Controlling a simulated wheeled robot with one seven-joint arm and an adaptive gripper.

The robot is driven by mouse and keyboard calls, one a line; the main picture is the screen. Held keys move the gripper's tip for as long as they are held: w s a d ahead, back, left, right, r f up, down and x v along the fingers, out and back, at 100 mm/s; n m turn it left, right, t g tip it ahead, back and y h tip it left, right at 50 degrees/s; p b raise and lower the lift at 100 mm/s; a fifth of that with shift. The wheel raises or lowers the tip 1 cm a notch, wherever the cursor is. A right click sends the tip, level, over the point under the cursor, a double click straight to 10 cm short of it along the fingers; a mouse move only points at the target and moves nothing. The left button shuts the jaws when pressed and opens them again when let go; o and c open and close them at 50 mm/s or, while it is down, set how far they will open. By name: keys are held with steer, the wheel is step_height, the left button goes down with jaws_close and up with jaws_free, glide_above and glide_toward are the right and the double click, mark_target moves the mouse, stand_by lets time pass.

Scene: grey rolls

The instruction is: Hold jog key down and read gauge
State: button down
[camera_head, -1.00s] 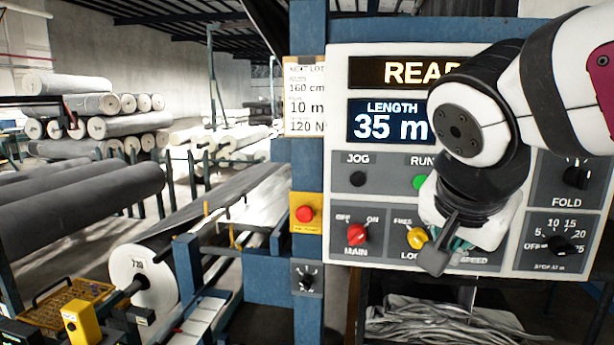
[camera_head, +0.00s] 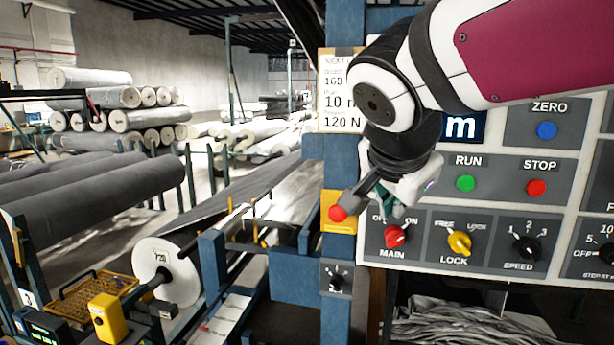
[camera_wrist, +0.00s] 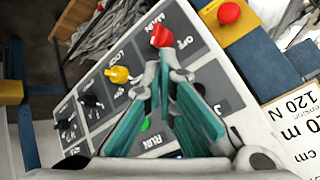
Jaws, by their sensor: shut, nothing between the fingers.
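The white control panel (camera_head: 500,180) stands at the right in the head view. My gripper (camera_head: 383,208) is in front of its left edge, over the area left of the green RUN button (camera_head: 465,183). The jog key and its label are hidden behind my gripper in the head view. In the wrist view my gripper (camera_wrist: 170,75) has its teal-padded fingers brought together at the tips, with nothing between them. The tips lie near the red MAIN knob (camera_wrist: 160,36) there; I cannot tell whether they touch the panel. I cannot make out a gauge reading.
A red button on a yellow plate (camera_head: 338,213) sits just left of my gripper. The yellow LOCK knob (camera_head: 459,242), SPEED knob (camera_head: 526,248) and red STOP button (camera_head: 536,187) are nearby. A white roll (camera_head: 165,277) lies in the machine at lower left.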

steer(key=w+d, duration=0.2)
steer(key=w, duration=0.6)
steer(key=shift+d, duration=0.4)
steer(key=shift+w, duration=0.15)
stand_by(1.0)
steer(key=shift+w+d, duration=0.15)
steer(key=shift+w, duration=0.2)
steer(key=shift+w+d+b, duration=0.15)
steer(key=shift+w+b, duration=0.2)
steer(key=shift+w, duration=0.05)
stand_by(2.0)
